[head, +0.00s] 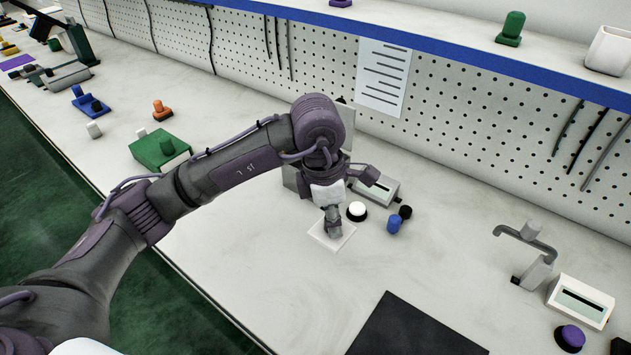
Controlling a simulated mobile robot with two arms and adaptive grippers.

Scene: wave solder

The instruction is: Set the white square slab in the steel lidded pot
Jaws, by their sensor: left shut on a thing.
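The white square slab (321,238) is at the middle of the bench, under my left gripper. My left gripper (334,229) points down and is shut on the slab; whether the slab touches the bench I cannot tell. A grey steel box-like body (291,179) stands just behind my left wrist, with a grey panel (348,116) showing above; this may be the steel lidded pot. My arm hides most of it, so its opening and lid position are unclear. My right gripper is not in view.
A white-topped round button (356,209), a blue piece (394,225) and a display box (379,190) stand close right of the gripper. A black mat (415,330) lies in front. A hooked stand (533,262) is at right. The pegboard (470,125) closes the back.

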